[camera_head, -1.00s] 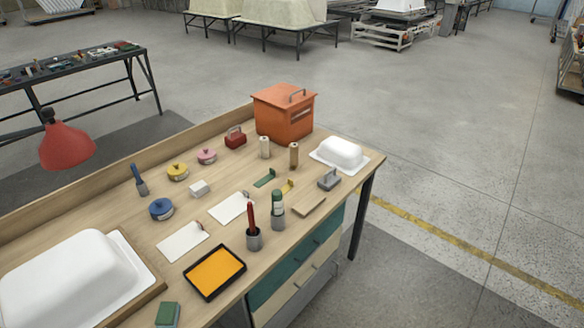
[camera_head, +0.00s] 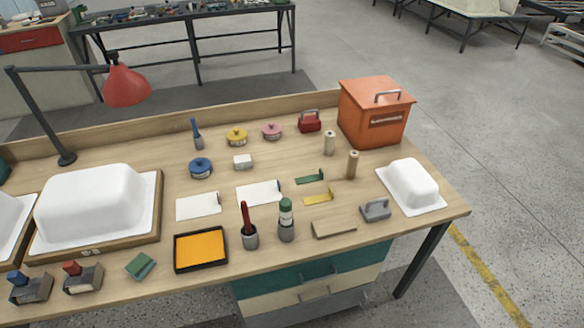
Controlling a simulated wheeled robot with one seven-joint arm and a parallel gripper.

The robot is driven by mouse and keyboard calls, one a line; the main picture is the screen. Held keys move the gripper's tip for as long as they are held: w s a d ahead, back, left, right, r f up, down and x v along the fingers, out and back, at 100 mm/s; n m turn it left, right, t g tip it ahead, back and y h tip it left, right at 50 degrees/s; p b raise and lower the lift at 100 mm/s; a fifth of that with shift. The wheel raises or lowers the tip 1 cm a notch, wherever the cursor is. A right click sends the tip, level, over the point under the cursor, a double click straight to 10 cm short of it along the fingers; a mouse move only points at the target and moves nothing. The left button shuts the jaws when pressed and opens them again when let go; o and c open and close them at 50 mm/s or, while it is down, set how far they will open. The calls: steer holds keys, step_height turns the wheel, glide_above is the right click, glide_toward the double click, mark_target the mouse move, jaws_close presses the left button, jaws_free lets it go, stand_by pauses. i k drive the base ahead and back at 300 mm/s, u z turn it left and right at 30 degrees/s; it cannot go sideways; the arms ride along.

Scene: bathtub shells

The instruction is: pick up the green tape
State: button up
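No roll that is clearly green tape can be made out. The green things on the workbench (camera_head: 110,290) are a flat green piece (camera_head: 309,178) right of the middle, a small green block (camera_head: 140,265) near the front edge and a green-topped bottle (camera_head: 286,218). I cannot tell whether any of them is the tape. Two dark holders, one with a blue top (camera_head: 30,288) and one with a red top (camera_head: 82,277), stand at the front left. My gripper is not in view.
An orange box (camera_head: 374,112) stands at the back right. White tub shells (camera_head: 95,205) (camera_head: 411,184) sit at left and right. A red lamp (camera_head: 127,86) overhangs the back left. A yellow tray (camera_head: 201,249) and dark cup (camera_head: 249,236) are near the front.

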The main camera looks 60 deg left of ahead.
mark_target(310, 179)
steer(key=u, duration=0.8)
steer(key=i, duration=0.7)
steer(key=u, duration=1.05)
steer(key=i, duration=0.65)
